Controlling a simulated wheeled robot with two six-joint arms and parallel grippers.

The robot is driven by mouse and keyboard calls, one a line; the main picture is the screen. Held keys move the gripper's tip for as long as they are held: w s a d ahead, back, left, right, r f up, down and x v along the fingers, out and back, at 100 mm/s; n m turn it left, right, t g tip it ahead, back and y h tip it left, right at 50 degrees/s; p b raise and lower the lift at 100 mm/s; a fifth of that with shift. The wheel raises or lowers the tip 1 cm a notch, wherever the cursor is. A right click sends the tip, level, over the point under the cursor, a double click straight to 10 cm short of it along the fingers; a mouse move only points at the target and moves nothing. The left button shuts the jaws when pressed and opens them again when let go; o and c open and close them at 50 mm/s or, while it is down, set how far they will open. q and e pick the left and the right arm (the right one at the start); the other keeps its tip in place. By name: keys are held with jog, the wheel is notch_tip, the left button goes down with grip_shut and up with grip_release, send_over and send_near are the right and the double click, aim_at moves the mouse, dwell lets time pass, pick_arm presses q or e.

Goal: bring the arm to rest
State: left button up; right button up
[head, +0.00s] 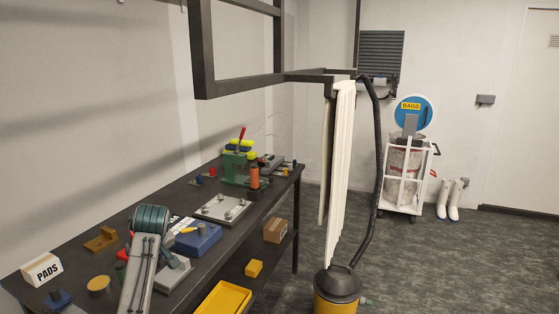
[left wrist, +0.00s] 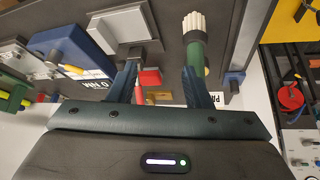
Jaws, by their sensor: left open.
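My left arm reaches over the bench (head: 75,244) from the bottom of the head view, with its dark teal left gripper (head: 151,218) above the front part of the bench. In the left wrist view the two fingers of the left gripper (left wrist: 159,70) stand apart, and the gripper is open. A red item (left wrist: 150,78) and a green-handled thing with a pale bristle-like top (left wrist: 194,30) show between and behind the fingers. I see no object held. My right gripper is in neither view.
A PADS box (head: 42,269), a blue box (head: 197,238), a metal plate (head: 222,209) and a green device (head: 236,166) crowd the bench. A yellow tray (head: 222,299) sits lower. A yellow canister (head: 336,292) with a hose stands right of the bench.

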pick_arm(q)
jog(key=s+d+f+m+h, duration=0.1)
jog(key=s+f+m, duration=0.2)
jog(key=s+f, duration=0.65)
jog(key=s+d+f+m, duration=0.2)
jog(key=s+f, duration=0.6)
jog(key=s, duration=0.2)
jog(key=s+d+f+m+h, duration=0.1)
jog(key=s+d+m, duration=0.15)
jog(key=s, duration=0.95)
jog(key=s+d+f+m+h, duration=0.1)
jog(key=s+d+m, duration=0.15)
jog(key=s, duration=1.05)
jog(key=a+f+g+b, duration=0.1)
jog(key=a+f+b, duration=0.15)
jog(key=f, duration=1.65)
jog(key=a+f+g+b, duration=0.1)
jog(key=f+b, duration=0.2)
jog(key=f, duration=1.5)
jog(key=s+a+f+g+b, duration=0.1)
jog(key=s+f+b, duration=0.3)
jog(key=s+f, duration=1.4)
notch_tip(320, 180, down, 4)
jog(key=shift+s+f, duration=0.1)
jog(key=shift+s, duration=0.2)
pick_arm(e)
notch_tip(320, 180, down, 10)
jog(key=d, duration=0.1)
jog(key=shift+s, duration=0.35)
